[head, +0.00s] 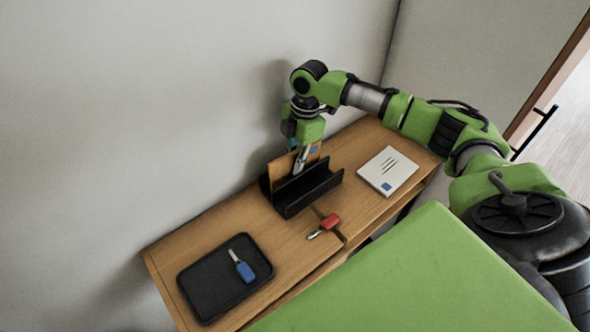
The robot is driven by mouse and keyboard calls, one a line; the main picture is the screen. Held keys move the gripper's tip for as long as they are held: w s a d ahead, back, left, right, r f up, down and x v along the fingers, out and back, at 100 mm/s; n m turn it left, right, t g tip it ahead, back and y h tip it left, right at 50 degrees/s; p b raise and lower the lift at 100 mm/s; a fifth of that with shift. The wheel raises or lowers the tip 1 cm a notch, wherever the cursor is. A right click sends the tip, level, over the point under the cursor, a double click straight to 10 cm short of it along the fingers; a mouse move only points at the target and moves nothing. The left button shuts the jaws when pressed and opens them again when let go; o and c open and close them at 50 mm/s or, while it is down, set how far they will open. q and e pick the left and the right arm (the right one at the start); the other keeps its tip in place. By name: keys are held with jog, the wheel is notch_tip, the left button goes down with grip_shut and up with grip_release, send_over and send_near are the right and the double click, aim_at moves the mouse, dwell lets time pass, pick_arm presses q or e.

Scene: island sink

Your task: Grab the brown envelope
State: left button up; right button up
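The brown envelope (283,171) stands upright in a black letter holder (308,191) on the wooden table, near the wall. My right gripper (300,163) points down at the envelope's upper part, with a metallic fingertip in front of the envelope's face. The gripper body hides part of the envelope, and I cannot tell whether the fingers are closed on it. My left gripper is not in view.
A red-handled key (330,221) lies before the holder. A white booklet (388,171) lies to the right. The wall is close behind.

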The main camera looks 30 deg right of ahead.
grip_shut()
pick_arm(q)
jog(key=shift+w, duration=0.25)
pick_arm(e)
jog(key=shift+r, duration=0.1)
